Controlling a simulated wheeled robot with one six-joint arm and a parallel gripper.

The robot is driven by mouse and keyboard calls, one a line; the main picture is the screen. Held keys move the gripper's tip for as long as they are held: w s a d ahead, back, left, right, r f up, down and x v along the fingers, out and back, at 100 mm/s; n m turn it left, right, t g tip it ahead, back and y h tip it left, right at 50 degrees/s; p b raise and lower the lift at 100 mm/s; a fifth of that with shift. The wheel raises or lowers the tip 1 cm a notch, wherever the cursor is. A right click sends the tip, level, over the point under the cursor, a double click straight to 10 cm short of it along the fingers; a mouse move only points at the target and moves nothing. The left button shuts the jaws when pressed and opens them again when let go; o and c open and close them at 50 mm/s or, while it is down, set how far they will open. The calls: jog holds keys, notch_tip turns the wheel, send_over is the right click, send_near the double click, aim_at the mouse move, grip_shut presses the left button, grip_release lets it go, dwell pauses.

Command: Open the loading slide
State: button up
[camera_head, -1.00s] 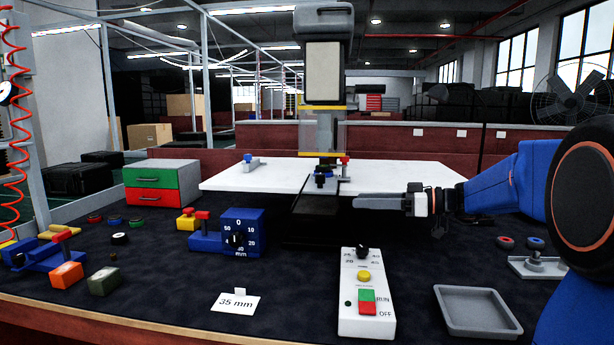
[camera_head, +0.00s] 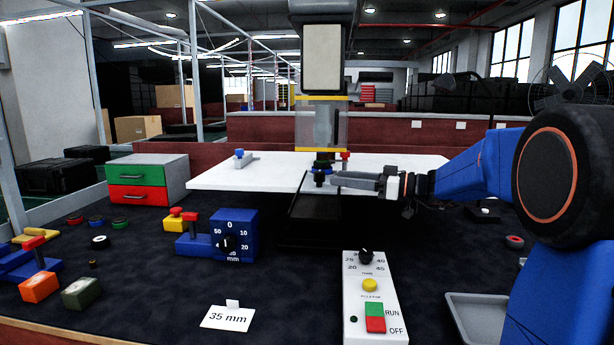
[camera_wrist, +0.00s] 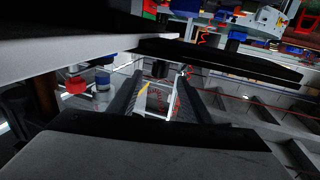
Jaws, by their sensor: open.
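The grey machine (camera_head: 322,60) stands over a white table top with a gap in its middle. A black flat piece (camera_head: 316,207), which looks like the loading slide's track, runs forward from under the machine head. A small dark knob (camera_head: 319,179) stands at the gap's back end. My gripper (camera_head: 336,179) reaches in from the right, its tips close beside this knob; contact cannot be told. In the wrist view my gripper (camera_wrist: 158,100) has its two dark fingers apart, with nothing clearly held between them. A red knob (camera_wrist: 75,85) and a blue-capped piece (camera_wrist: 102,80) show left of the fingers.
The white table top (camera_head: 245,174) flanks the gap. A blue dial block (camera_head: 230,235) and a white control panel (camera_head: 374,300) stand in front. A green-and-red drawer unit (camera_head: 148,180) is at left, a grey tray (camera_head: 480,318) at right. Dark bench lies between them.

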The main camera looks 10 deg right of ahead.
aim_at(307, 185)
jog(key=x, duration=1.1)
jog(key=shift+w+a, duration=0.15)
jog(key=shift+a, duration=0.05)
grip_shut()
